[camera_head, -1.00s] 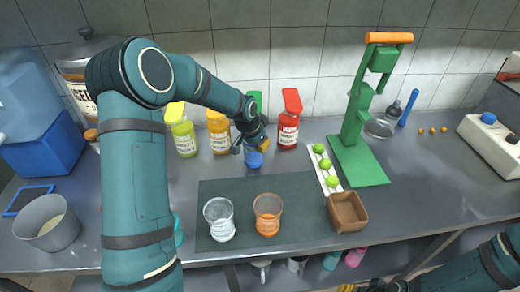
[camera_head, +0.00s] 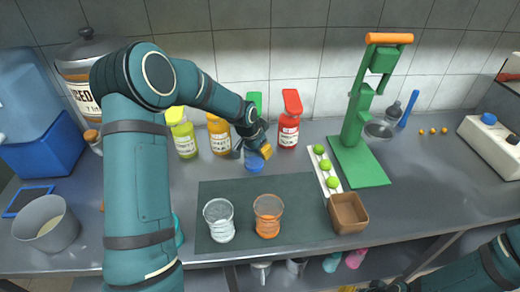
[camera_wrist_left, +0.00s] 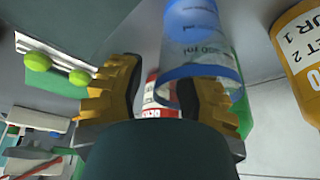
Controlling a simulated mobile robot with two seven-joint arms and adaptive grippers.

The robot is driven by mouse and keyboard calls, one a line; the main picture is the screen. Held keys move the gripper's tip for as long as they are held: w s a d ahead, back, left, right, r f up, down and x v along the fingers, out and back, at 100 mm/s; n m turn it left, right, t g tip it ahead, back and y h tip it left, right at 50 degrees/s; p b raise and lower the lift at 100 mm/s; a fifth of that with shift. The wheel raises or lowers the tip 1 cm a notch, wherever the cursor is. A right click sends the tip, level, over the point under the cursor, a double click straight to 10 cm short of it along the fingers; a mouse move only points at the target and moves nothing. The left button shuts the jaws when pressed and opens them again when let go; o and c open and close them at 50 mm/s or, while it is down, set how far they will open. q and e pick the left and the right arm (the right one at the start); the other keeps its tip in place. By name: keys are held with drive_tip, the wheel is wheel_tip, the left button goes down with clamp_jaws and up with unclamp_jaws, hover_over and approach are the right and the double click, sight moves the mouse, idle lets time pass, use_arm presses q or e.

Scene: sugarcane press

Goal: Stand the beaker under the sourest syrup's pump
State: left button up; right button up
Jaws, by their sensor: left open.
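The clear beaker with blue bands (camera_head: 254,164) is on the counter just below my left gripper, in front of the pump bottles. It also shows in the left wrist view (camera_wrist_left: 203,45), overlapped by one finger. My left gripper (camera_head: 259,149) is open; its yellow fingers show in the wrist view (camera_wrist_left: 165,95). The pump bottles are yellow-green (camera_head: 184,138), orange (camera_head: 220,138), green (camera_head: 254,99), mostly hidden by my arm, and red (camera_head: 289,125). My right gripper (camera_head: 362,288) is barely visible at the bottom edge.
A glass of clear contents (camera_head: 219,222) and one of orange liquid (camera_head: 267,217) stand on a dark mat (camera_head: 300,210). Limes (camera_head: 325,165) lie on a white tray beside a brown bowl (camera_head: 348,212). A green press (camera_head: 355,150) stands to the right.

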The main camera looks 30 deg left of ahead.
use_arm(q)
drive_tip(key=p+v, duration=0.1)
drive_tip(key=v, duration=1.1)
drive_tip(key=shift+p, duration=0.4)
drive_tip(key=shift+r, duration=0.1)
